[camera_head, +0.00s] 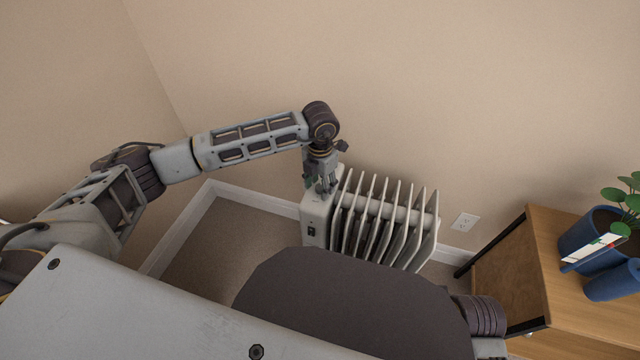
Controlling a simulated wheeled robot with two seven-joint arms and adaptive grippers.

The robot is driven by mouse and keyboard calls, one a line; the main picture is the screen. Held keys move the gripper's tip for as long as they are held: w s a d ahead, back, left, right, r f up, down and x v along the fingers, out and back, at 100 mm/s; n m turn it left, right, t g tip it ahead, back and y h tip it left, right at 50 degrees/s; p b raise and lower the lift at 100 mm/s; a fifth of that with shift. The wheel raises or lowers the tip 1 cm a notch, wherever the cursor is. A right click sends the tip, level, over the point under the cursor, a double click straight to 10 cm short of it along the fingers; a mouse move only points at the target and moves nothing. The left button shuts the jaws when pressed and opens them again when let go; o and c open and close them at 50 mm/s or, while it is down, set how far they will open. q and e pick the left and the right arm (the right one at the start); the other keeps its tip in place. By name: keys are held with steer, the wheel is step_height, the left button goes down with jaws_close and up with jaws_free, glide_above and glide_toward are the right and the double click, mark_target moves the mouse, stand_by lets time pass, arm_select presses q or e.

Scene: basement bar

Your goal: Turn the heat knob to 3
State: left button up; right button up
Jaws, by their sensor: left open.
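A white oil-filled radiator heater (388,218) with several upright fins stands on the floor near the wall. Its control box is at the left end, with a small dark switch (311,231) on its front face. My left gripper (324,188) points down at the top of the control box, close to it; I cannot tell if it touches. The jaws are open. The heat knob cannot be made out; the gripper covers the top of the box. My right gripper is not in view.
A wooden cabinet (555,260) with dark legs stands at the right, bearing blue pots (592,240) and a green plant (628,200). A white wall outlet (465,222) is behind the heater. Bare floor (215,255) lies left of the heater, up to the wall corner.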

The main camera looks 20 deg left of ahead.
arm_select(q)
steer(key=c, duration=0.9)
jaws_close()
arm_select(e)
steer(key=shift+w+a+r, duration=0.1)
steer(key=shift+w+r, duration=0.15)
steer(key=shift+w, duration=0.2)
